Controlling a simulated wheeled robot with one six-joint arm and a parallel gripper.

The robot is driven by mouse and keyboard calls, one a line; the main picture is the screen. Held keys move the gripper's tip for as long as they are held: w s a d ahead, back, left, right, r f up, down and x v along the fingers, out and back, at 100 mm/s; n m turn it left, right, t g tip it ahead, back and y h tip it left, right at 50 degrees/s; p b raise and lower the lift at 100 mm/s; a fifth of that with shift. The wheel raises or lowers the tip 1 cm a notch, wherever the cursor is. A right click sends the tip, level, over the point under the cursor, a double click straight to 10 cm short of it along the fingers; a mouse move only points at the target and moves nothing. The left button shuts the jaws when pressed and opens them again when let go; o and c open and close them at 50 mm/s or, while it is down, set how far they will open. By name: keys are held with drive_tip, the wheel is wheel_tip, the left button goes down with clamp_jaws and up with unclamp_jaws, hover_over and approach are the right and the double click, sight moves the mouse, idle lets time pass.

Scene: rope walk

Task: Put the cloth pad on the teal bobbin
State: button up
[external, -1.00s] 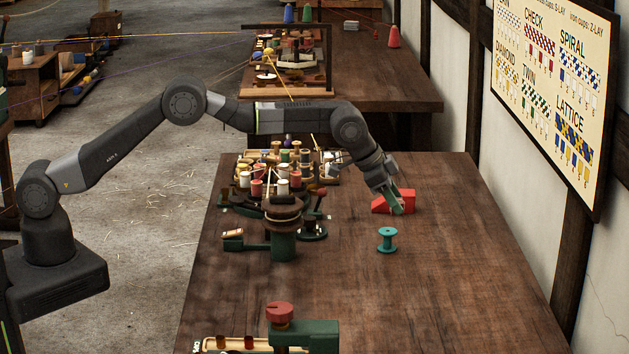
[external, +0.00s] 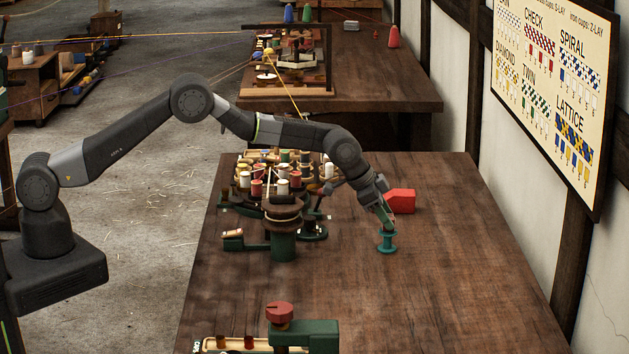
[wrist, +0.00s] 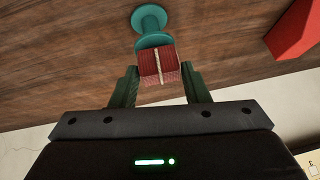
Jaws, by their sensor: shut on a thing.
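The teal bobbin (external: 387,247) stands upright on the wooden table, right of the braiding gear. It also shows at the top of the wrist view (wrist: 149,17). My gripper (external: 386,226) is right above the bobbin, pointing down. In the wrist view my gripper's green fingers (wrist: 158,80) are shut on the cloth pad (wrist: 151,68), a small red striped pad with a cream band. The pad overlaps the bobbin's top flange in that view. I cannot tell whether the two touch. In the external view the pad is too small to make out.
A red block (external: 401,201) lies just behind my gripper; it also shows in the wrist view (wrist: 298,28). A green machine with several thread spools (external: 283,228) stands to the left. The table (external: 440,290) is clear to the front right.

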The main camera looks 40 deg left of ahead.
drive_tip(key=shift+f, duration=0.25)
drive_tip(key=shift+f, duration=0.1)
drive_tip(key=o, duration=1)
drive_tip(key=shift+c, duration=0.2)
drive_tip(key=shift+r, duration=0.25)
drive_tip(key=b+v, duration=0.2)
drive_tip(key=v, duration=0.9)
drive_tip(key=shift+s+a+r, duration=0.2)
drive_tip(key=shift+s+r, duration=0.05)
drive_tip(key=shift+f, duration=0.15)
